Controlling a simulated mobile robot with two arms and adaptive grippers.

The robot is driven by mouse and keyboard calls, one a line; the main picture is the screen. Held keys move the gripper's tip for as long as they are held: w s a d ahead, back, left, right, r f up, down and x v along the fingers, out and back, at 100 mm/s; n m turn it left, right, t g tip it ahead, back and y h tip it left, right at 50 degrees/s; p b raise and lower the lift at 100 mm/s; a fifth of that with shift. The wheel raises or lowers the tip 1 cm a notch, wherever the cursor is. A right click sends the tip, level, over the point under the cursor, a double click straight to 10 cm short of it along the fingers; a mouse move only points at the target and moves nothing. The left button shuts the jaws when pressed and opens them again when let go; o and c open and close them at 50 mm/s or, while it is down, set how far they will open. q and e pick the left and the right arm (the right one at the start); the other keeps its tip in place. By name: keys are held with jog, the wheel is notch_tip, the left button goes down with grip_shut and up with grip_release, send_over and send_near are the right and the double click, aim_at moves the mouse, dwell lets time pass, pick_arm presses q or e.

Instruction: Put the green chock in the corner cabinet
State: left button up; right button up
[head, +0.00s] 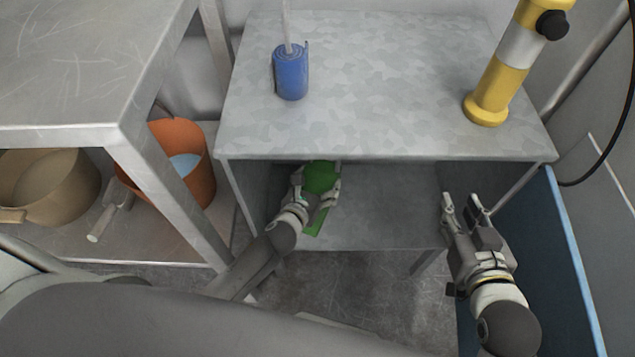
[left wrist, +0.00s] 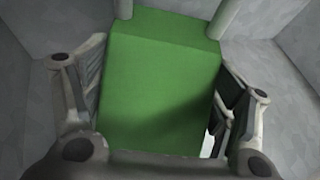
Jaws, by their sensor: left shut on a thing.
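The green chock (head: 319,178) is inside the open front of the grey metal cabinet (head: 375,95), below its top and toward the left side. My left gripper (head: 320,186) is shut on the chock and reaches in under the cabinet top. In the left wrist view the chock (left wrist: 160,85) fills the space between the two fingers, with grey walls around it. Whether the chock touches the cabinet floor cannot be told. My right gripper (head: 463,200) is open and empty, in front of the cabinet's right side.
A blue roll (head: 291,73) and a yellow-and-white cylinder (head: 493,85) stand on the cabinet top. A metal table (head: 85,60) at left has an orange bucket (head: 196,160) and a tan pot (head: 48,187) on its lower shelf. A blue panel (head: 555,260) borders the right.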

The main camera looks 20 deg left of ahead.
aim_at(316, 185)
pick_arm(q)
jog(key=shift+w+r, duration=0.1)
jog(key=o, duration=1.6)
jog(key=shift+o, duration=0.2)
pick_arm(e)
jog(key=shift+w+a+r, duration=0.1)
jog(key=shift+w+r, duration=0.05)
jog(key=shift+r, duration=0.1)
pick_arm(q)
jog(key=p+v, duration=0.1)
jog(key=v, duration=0.4)
jog(key=p+v, duration=0.1)
jog(key=v, duration=0.6)
jog(key=shift+p, duration=0.4)
pick_arm(e)
jog(key=s+d+f+g+h, duration=0.2)
jog(key=s+d+f+g, duration=0.2)
jog(key=s+f+g, duration=0.3)
jog(key=shift+s+d+f+m+g, duration=0.15)
jog(key=shift+s+f+m+g, duration=0.2)
jog(key=shift+s+f, duration=1.25)
